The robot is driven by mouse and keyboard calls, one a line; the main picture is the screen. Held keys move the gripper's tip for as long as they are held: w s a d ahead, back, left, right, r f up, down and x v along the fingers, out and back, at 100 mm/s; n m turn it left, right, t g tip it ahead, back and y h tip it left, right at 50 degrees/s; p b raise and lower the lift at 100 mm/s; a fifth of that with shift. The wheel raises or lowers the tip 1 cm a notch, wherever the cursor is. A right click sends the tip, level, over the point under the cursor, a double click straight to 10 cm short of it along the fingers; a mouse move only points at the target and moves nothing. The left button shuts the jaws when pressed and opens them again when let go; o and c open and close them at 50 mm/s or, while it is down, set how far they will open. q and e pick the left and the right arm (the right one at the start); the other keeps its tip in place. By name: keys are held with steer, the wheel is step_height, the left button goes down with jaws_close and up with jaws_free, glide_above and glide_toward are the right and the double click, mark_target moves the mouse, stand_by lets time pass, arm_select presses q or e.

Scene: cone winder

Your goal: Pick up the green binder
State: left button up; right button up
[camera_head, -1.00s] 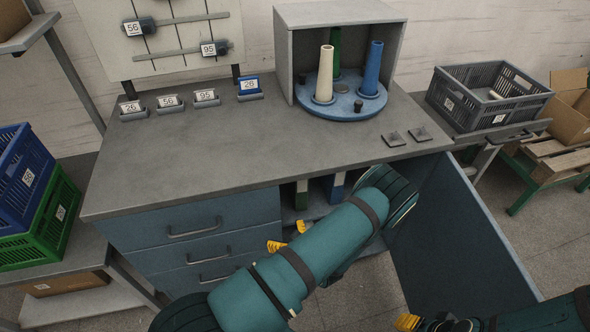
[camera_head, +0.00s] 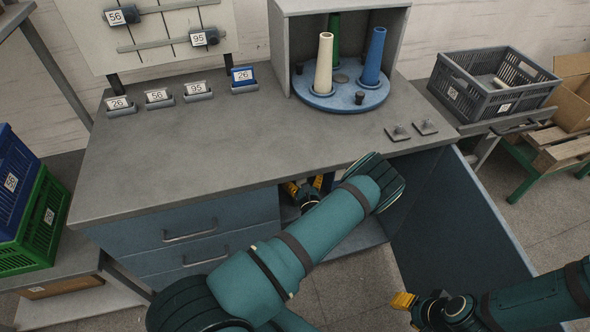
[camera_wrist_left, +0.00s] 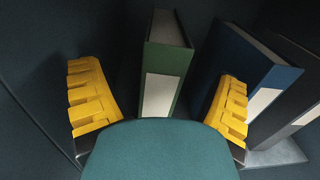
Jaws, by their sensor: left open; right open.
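The green binder (camera_wrist_left: 168,55) stands upright in the left wrist view, its spine with a white label facing me. My left gripper (camera_wrist_left: 162,100) is open, with one yellow finger on each side of the binder and nothing gripped. In the head view the left gripper (camera_head: 305,188) is inside the open cabinet compartment under the worktop, and the binder is hidden behind it. My right gripper (camera_head: 408,303) is open and empty at the lower right, in front of the open cabinet door.
A blue binder (camera_wrist_left: 245,65) stands just right of the green one, close to the right finger; a dark binder (camera_wrist_left: 295,85) is beyond it. The worktop (camera_head: 190,150) overhangs the compartment. The open door (camera_head: 455,215) bounds the right side; drawers (camera_head: 190,230) bound the left.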

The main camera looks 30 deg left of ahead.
arm_select(q)
steer(key=r+b+x, duration=0.1)
steer(key=x, duration=0.5)
steer(key=shift+w, duration=0.35)
steer(key=shift+d, duration=0.1)
steer(key=c, duration=1.4)
